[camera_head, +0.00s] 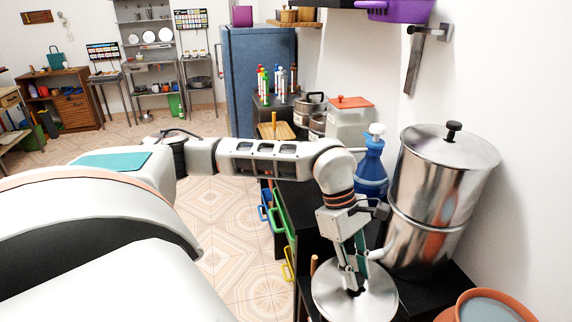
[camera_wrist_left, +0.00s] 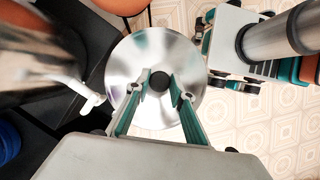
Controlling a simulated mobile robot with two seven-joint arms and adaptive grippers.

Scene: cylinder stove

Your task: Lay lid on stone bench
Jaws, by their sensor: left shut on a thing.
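A round shiny metal lid (camera_head: 382,304) with a dark knob is at the lower middle of the head view. My left gripper (camera_head: 355,284) points down at it and is shut on its knob. In the left wrist view, the fingers of my left gripper (camera_wrist_left: 162,84) stand on both sides of the black knob at the centre of the lid (camera_wrist_left: 127,66). A black bench top (camera_head: 418,291) is beside and partly behind the lid; its material is unclear. I cannot tell whether the lid touches it. My right gripper is not in view.
A tall steel cylinder (camera_head: 425,185) with its own lid and a light spout stands close to the right of my gripper. A blue bottle (camera_head: 371,172) stands behind. Drawers with coloured handles (camera_head: 277,221) face the tiled floor.

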